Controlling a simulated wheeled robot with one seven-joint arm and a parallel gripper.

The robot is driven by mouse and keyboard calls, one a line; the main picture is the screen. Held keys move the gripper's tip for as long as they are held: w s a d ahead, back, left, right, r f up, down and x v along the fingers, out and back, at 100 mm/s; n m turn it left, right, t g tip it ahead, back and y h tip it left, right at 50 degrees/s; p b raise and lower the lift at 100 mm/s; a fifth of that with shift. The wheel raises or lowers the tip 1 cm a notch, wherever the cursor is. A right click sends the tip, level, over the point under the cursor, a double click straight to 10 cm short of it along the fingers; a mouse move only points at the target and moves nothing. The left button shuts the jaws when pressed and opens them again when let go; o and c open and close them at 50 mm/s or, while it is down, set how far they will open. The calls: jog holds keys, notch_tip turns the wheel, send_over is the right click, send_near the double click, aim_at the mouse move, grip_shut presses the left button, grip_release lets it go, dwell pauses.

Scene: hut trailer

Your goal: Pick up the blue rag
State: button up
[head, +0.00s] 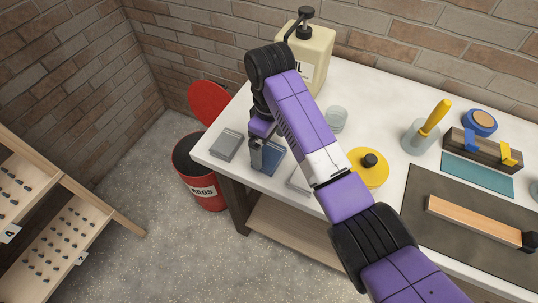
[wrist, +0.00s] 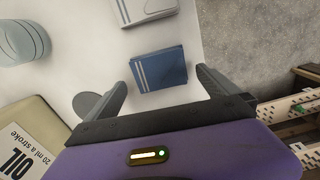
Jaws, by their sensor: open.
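The blue rag (head: 272,158) is a folded square lying flat on the white workbench near its left end. In the wrist view the blue rag (wrist: 160,70) lies ahead of and between my finger tips, with clear white surface around it. My gripper (head: 257,160) is over the rag in the head view and hides part of it. In the wrist view my gripper (wrist: 163,85) is open, with a finger on either side and nothing held. I cannot tell the exact height of the fingertips above the rag.
A grey folded cloth (head: 227,145) lies left of the rag; a pale one (head: 299,181) lies right. An oil pump bottle (head: 311,60), glass dishes (head: 336,118) and a yellow lid (head: 368,168) stand nearby. A red bin (head: 205,190) stands beside the bench.

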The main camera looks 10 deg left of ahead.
aim_at(269, 155)
jog(key=shift+f+p, duration=0.3)
jog(key=shift+f, duration=1.75)
jog(key=shift+c, duration=0.4)
jog(key=c, duration=1.1)
jog(key=shift+r, duration=0.15)
jog(key=shift+a+r, duration=0.1)
jog(key=shift+r, duration=0.55)
notch_tip(269, 155, up, 18)
jog(key=p, duration=0.5)
jog(key=shift+r, duration=0.2)
